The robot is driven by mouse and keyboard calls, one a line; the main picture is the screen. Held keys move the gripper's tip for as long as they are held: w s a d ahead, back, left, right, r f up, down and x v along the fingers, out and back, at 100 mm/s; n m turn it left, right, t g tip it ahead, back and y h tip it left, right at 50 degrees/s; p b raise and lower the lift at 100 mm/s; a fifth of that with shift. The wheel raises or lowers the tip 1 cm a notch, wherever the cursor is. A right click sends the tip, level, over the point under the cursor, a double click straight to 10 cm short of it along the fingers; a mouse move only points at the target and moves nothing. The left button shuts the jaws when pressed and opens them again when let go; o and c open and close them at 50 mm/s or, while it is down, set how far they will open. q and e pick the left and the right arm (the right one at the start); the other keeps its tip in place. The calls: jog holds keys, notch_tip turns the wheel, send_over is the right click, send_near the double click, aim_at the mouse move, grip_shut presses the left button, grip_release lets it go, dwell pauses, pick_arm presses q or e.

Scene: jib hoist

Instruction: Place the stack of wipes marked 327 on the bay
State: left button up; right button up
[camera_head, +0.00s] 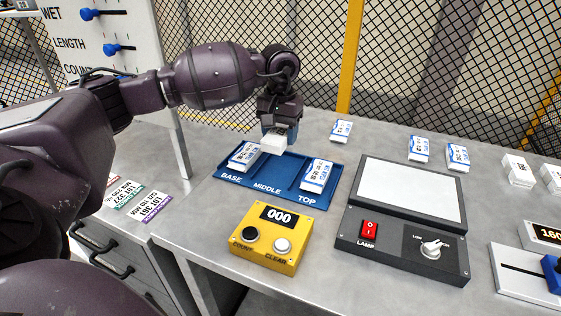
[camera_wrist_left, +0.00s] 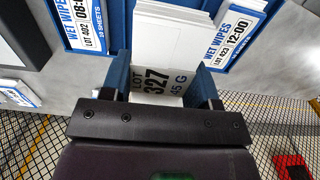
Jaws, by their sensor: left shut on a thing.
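My left gripper (camera_head: 279,130) is shut on a white stack of wipes (camera_head: 273,143), over the back part of the blue tray's middle bay. In the left wrist view the stack (camera_wrist_left: 165,35) reads LOT 327 and 45 G, between the two blue fingers (camera_wrist_left: 165,88). The blue tray (camera_head: 283,199) has bays labelled BASE, MIDDLE and TOP. A wet wipes pack (camera_head: 243,157) lies in the BASE bay and another (camera_head: 316,175) in the TOP bay. The held stack seems to be above the tray; any gap beneath it is hidden. My right gripper is out of view.
A yellow counter box (camera_head: 277,236) reading 000 stands in front of the tray. A light panel (camera_head: 410,190) with a lamp switch is to its right. Several wipes packs (camera_head: 419,149) lie farther back. Lot cards (camera_head: 150,207) lie at left.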

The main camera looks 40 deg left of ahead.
pick_arm(q)
send_over(280, 169)
notch_tip(280, 169, down, 4)
jog(key=shift+f, duration=0.1)
notch_tip(280, 169, down, 4)
jog(key=shift+r, duration=0.25)
jog(key=shift+f, duration=0.4)
jog(key=shift+b, duration=0.3)
jog(key=shift+f, duration=0.2)
jog(key=o, duration=0.7)
jog(key=shift+r, duration=0.1)
jog(key=shift+c, duration=0.2)
